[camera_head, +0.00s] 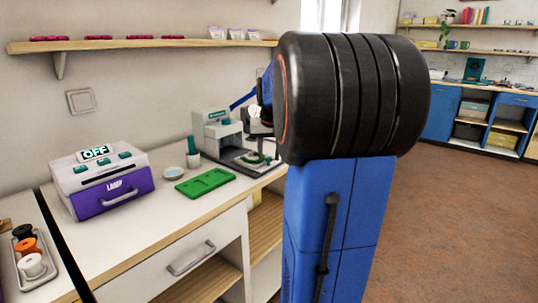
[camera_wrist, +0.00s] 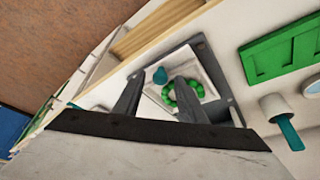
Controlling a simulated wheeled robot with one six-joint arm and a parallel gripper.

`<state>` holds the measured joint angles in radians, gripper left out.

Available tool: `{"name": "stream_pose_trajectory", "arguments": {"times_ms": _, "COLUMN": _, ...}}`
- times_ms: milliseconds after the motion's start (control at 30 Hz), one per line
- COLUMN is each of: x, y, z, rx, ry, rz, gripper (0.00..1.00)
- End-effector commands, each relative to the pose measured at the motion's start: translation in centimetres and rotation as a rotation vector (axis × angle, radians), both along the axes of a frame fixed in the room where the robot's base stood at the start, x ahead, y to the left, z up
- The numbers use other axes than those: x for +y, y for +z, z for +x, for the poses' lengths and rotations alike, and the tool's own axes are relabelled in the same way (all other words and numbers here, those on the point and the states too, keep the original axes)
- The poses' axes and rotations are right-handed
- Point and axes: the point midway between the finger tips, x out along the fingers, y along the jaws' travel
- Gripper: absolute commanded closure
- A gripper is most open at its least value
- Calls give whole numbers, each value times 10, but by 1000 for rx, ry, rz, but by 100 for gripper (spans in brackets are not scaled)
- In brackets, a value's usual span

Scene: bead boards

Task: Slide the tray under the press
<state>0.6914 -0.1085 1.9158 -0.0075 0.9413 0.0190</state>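The press (camera_head: 216,130) is a light grey machine with teal parts, at the back of the white worktop. Its dark base (camera_head: 236,160) reaches out to the right; it also shows in the wrist view (camera_wrist: 236,112). Whether the fingers touch the tray I cannot tell. In the head view my arm hides most of the gripper and part of the tray.
A green bead board (camera_head: 205,182), a small pale dish (camera_head: 173,172) and a teal-handled brush in a cup (camera_head: 193,155) stand left of the press. A purple and white lamp box (camera_head: 105,182) reading OFF is further left. A shelf (camera_head: 130,45) hangs above.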

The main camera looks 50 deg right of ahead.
Motion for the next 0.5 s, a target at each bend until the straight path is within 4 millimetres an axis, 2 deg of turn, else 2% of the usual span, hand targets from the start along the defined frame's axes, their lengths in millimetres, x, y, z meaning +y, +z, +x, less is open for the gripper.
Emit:
{"name": "stream_pose_trajectory", "arguments": {"times_ms": 33, "x": 0, "y": 0, "z": 0, "rx": 0, "ry": 0, "rz": 0, "gripper": 68}}
{"name": "stream_pose_trajectory", "arguments": {"times_ms": 167, "x": 0, "y": 0, "z": 0, "rx": 0, "ry": 0, "rz": 0, "gripper": 99}}
{"name": "stream_pose_trajectory", "arguments": {"times_ms": 367, "x": 0, "y": 0, "z": 2, "rx": 1, "ry": 1, "rz": 0, "gripper": 100}}
{"name": "stream_pose_trajectory", "arguments": {"times_ms": 500, "x": 2, "y": 0, "z": 21, "rx": 2, "ry": 3, "rz": 1, "gripper": 100}}
